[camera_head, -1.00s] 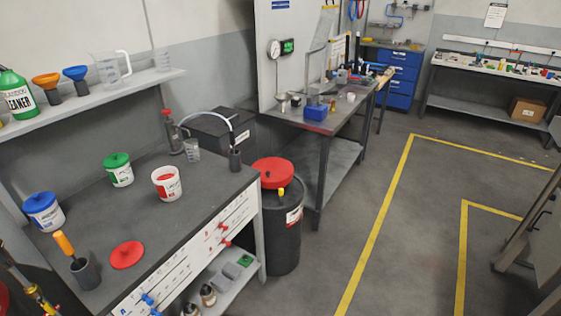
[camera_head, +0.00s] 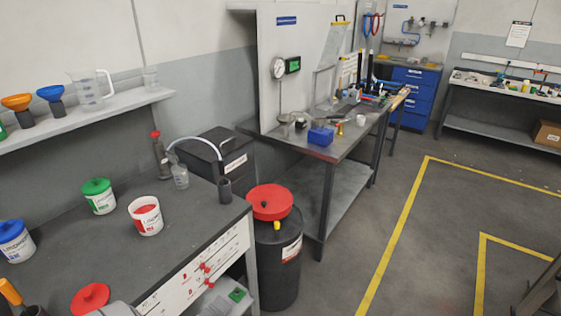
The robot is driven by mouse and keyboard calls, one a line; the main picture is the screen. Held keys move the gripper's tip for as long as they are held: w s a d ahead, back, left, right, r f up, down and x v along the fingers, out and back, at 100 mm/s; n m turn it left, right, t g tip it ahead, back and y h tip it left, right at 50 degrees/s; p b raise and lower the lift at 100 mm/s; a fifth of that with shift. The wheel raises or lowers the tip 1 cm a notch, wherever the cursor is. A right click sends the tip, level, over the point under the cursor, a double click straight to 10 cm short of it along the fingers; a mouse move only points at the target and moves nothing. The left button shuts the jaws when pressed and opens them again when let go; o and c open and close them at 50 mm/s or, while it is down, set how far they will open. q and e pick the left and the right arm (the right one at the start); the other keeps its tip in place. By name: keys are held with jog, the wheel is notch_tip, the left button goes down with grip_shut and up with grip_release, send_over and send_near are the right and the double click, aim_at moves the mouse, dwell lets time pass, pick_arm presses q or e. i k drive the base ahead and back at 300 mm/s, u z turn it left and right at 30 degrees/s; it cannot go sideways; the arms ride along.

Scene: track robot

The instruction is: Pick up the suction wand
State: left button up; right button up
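A pale curved tube (camera_head: 196,142) arches over the back of the left workbench. Its right end drops into a dark upright holder (camera_head: 225,190), and its left end comes down by a grey bottle with a red top (camera_head: 160,158). This may be the suction wand; I cannot tell for sure. A clear small beaker (camera_head: 181,177) stands beside the bottle. Neither gripper can be made out in view. A light grey shape (camera_head: 112,309) shows at the bottom edge, partly in front of the red lid; I cannot tell what it is.
On the left workbench (camera_head: 110,240) stand a white tub with red contents (camera_head: 146,216), a green-lidded tub (camera_head: 98,196), a blue-lidded tub (camera_head: 15,241) and a loose red lid (camera_head: 90,297). A black drum with red top (camera_head: 279,262) stands at its right end.

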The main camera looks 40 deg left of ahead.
aim_at(222, 171)
jog(key=z, duration=0.25)
jog(key=i, duration=1.15)
jog(key=u, duration=0.6)
jog(key=i, duration=0.75)
jog(key=u, duration=0.85)
